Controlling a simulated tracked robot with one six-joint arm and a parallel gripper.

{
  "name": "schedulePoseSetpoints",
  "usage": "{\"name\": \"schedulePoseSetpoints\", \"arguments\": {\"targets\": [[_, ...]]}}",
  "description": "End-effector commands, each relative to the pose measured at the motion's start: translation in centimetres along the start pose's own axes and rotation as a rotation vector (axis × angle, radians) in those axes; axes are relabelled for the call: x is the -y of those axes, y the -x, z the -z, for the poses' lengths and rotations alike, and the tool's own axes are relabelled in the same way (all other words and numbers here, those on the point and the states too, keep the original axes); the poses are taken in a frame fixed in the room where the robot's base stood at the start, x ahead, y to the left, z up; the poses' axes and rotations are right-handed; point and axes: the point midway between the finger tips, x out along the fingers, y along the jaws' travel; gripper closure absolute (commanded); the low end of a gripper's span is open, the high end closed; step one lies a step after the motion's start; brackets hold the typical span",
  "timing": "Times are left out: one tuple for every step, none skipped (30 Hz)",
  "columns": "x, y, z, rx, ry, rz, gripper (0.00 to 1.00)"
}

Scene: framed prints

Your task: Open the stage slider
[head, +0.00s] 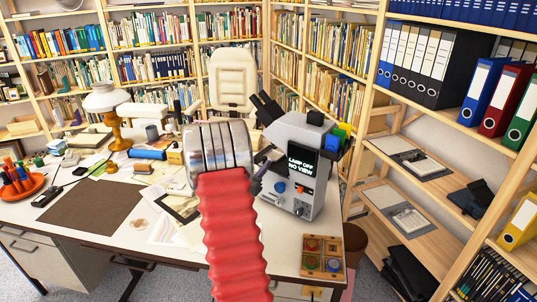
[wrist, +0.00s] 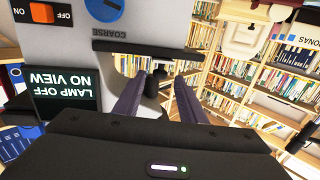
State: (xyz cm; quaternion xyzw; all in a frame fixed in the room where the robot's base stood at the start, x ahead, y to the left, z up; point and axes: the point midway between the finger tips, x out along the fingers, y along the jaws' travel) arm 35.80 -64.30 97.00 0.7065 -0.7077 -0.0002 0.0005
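The microscope (head: 297,165) is grey and stands on the desk, with a small screen reading "LAMP OFF NO VIEW". It fills the upper left of the wrist view (wrist: 165,14), upside down, with a blue coarse knob and an orange on/off switch. A dark stage edge (wrist: 150,47) juts out from it. A small black post or knob (wrist: 152,88) shows between the two purple fingers of my gripper (wrist: 159,77). The fingers are apart; I cannot tell whether they touch it. I cannot make out which part is the slider. In the head view, my arm hides most of the gripper.
A wooden tray of coloured discs (head: 322,257) lies at the desk's front right edge. A white chair (head: 232,82) stands behind the desk. A lamp (head: 105,100) and papers cover the left side. Shelves with binders (head: 435,65) close in on the right.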

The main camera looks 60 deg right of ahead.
Motion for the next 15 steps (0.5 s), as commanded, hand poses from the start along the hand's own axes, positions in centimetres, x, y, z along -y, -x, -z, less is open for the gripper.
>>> {"name": "schedulePoseSetpoints", "arguments": {"targets": [[-0.1,-0.8,0.0,0.000,-0.001,-0.002,0.63],[-0.1,-1.3,0.0,0.000,-0.001,-0.002,0.63],[-0.1,-1.9,0.0,0.000,-0.002,-0.003,0.63],[-0.1,-2.4,0.0,0.000,-0.002,-0.003,0.63],[-0.1,-2.9,-0.1,0.001,-0.001,-0.002,0.63],[-0.1,-3.5,0.0,0.000,-0.001,-0.001,0.63],[0.0,-3.9,0.0,-0.001,-0.001,-0.001,0.63],[0.0,-4.4,0.0,-0.001,-0.001,-0.001,0.63],[-0.1,-5.0,-0.1,0.000,-0.001,-0.002,0.63],[-0.1,-5.4,-0.1,0.001,0.000,-0.002,0.63],[-0.1,-5.8,-0.1,0.000,-0.001,-0.002,0.63],[0.0,-6.4,0.0,0.000,-0.001,-0.001,0.63],[0.0,-6.7,0.0,0.000,-0.001,-0.001,0.63],[0.0,-7.1,0.0,0.000,-0.001,-0.001,0.63],[0.0,-7.5,-0.1,0.001,-0.001,-0.001,0.63]]}}
